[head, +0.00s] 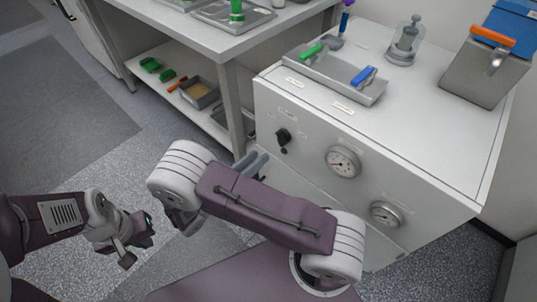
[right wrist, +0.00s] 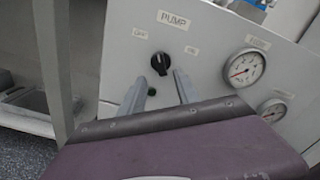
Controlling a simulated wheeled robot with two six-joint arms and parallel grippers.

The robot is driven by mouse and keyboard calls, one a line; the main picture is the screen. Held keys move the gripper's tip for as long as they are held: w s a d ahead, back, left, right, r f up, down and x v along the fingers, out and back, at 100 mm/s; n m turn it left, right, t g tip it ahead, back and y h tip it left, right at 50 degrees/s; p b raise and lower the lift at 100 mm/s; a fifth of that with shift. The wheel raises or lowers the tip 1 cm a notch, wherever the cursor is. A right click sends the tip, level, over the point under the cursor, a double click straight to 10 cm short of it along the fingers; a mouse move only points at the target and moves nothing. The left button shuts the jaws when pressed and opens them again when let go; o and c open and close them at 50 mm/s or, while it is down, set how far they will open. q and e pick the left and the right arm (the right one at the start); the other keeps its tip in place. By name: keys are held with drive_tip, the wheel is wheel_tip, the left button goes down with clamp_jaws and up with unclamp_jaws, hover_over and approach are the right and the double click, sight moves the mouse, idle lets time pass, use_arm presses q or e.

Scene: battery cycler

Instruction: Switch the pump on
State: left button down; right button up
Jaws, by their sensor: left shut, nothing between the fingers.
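The pump knob (right wrist: 160,63) is a black rotary switch on the front of the white cabinet, under a PUMP label (right wrist: 173,20). The OFF label (right wrist: 140,33) is left of it and the ON label (right wrist: 190,50) right. Its grip looks near upright; I cannot tell which label it points to. A dark green lamp or button (right wrist: 151,92) sits below it. In the head view the knob (head: 284,134) is in front of my right gripper (head: 252,164). My right gripper is open, its fingers either side of and short of the knob. My left gripper (head: 140,243) is shut and empty, low at left.
Two gauges, an upper one (head: 343,161) and a lower one (head: 386,214), sit right of the knob. A tray (head: 335,78) with green and blue tools rests on the cabinet. A bench (head: 232,44) with a lower shelf stands behind at left. The floor at left is clear.

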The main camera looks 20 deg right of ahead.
sight(278, 140)
drive_tip(key=b+x, duration=0.2)
drive_tip(key=x, duration=0.6)
drive_tip(key=shift+d+b, duration=0.1)
drive_tip(key=shift+b, duration=0.2)
drive_tip(key=shift+w+d, duration=0.15)
drive_tip(key=shift+d, duration=0.25)
drive_tip(key=shift+r, duration=0.1)
clamp_jaws()
